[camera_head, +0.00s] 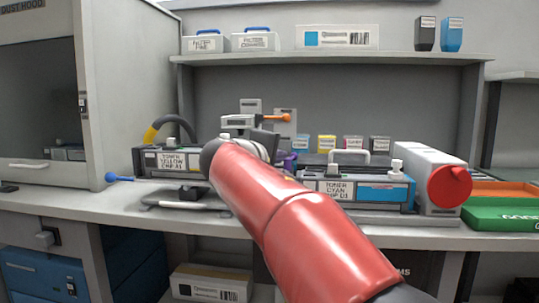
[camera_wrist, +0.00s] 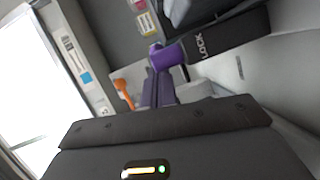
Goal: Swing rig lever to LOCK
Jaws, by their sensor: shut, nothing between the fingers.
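A dark block with the word LOCK (camera_wrist: 225,38) is near the top of the wrist view. A purple piece (camera_wrist: 170,60) sits at its left end, and purple also shows beside my arm in the head view (camera_head: 288,159). I cannot tell whether this purple piece is the rig lever's handle. My gripper's dark body (camera_wrist: 160,140) fills the bottom of the wrist view. It is shut and holds nothing; its fingertips are hard to make out near the purple piece. My red arm hides much of the rig in the head view. An orange-tipped lever (camera_head: 284,118) stands behind it.
A cyan toner cartridge (camera_head: 375,192) and a white box with a red cap (camera_head: 430,178) stand to the right. A green tray (camera_head: 500,214) is farther right.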

